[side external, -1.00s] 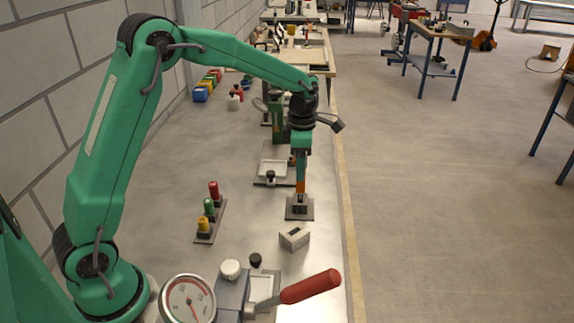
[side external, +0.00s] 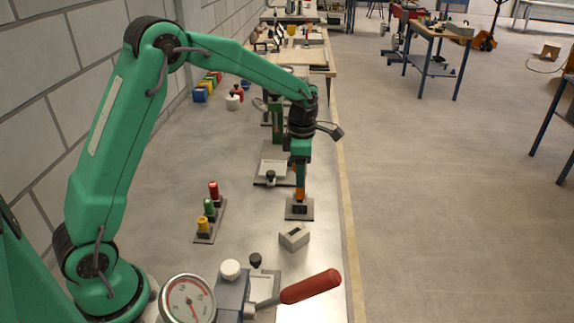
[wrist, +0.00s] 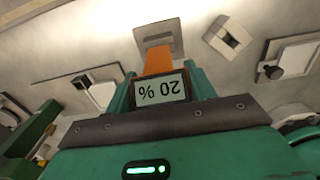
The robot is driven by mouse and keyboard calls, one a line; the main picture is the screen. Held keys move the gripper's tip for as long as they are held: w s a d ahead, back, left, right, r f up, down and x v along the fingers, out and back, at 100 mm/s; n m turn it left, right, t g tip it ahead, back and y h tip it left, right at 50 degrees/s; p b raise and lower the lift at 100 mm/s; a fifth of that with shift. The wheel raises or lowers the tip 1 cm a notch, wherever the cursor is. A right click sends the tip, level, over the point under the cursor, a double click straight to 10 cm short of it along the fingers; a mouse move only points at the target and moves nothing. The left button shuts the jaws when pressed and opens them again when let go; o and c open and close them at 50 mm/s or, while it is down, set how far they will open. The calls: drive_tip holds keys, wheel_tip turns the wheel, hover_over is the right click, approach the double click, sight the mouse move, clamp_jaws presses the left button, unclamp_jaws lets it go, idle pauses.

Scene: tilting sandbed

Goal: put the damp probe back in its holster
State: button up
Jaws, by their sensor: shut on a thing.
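My gripper (side external: 301,172) is shut on the orange damp probe (side external: 300,192) and holds it roughly upright, pointing down. In the wrist view the probe (wrist: 158,62) sits between my jaws, its display reading "20 %" upside down. The holster (side external: 299,212) is a small block on a grey plate near the bench's right edge. It also shows in the wrist view (wrist: 172,27), just beyond the probe's far end. The probe's lower end is at the holster's top; I cannot tell how far it is inside.
A grey slotted block (side external: 294,237) stands just in front of the holster. A rack with red, green and yellow pieces (side external: 209,212) is to the left. A dial gauge (side external: 187,299) and red-handled lever (side external: 311,287) are nearer. A plate with a clamp (side external: 272,168) lies behind.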

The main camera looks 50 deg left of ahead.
drive_tip(key=shift+f, duration=0.5)
drive_tip(key=o, duration=1.2)
drive_tip(key=shift+r, duration=0.1)
drive_tip(key=shift+r, duration=3.8)
drive_tip(key=shift+r, duration=0.1)
